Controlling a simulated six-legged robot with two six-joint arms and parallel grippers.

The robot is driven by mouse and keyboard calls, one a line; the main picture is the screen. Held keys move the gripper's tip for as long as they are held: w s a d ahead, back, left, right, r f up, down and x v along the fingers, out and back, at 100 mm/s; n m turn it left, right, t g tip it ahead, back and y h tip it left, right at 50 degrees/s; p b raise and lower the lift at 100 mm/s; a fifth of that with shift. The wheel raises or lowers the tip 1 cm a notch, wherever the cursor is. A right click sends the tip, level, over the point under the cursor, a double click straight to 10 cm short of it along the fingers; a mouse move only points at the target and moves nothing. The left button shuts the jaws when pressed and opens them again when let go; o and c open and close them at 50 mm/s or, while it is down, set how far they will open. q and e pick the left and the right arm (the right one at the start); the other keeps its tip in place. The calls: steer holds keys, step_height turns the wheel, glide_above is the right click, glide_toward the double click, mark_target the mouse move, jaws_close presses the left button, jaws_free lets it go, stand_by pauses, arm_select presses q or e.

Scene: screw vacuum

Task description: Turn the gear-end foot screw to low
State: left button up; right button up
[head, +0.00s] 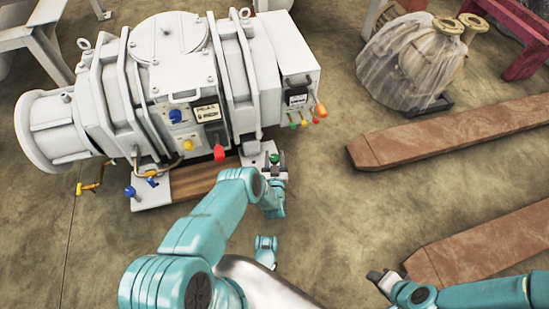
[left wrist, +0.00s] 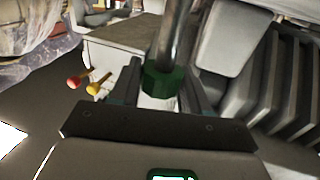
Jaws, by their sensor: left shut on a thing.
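The large pale vacuum pump (head: 175,70) stands on a base with foot screws. A green foot screw (head: 274,158) shows at the base's right corner; a blue one (head: 130,191) is at the left corner. My left gripper (head: 277,172) is at the green screw. In the left wrist view, the jaws (left wrist: 160,90) are shut around its green hex part (left wrist: 163,80), with a metal rod running up from it. I cannot read the screw's height setting. My right gripper (head: 377,277) is low at the right, away from the pump; its jaw opening is unclear.
Red, yellow and green knobs (head: 305,119) project from the pump's right end, close to the left gripper. Rusty beams (head: 450,137) and a wrapped part (head: 415,60) lie to the right. Floor between is clear.

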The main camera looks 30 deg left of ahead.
stand_by(0.4)
arm_select(q)
steer(key=o, duration=1)
steer(key=shift+s+d, duration=0.1)
steer(key=shift+s, duration=0.1)
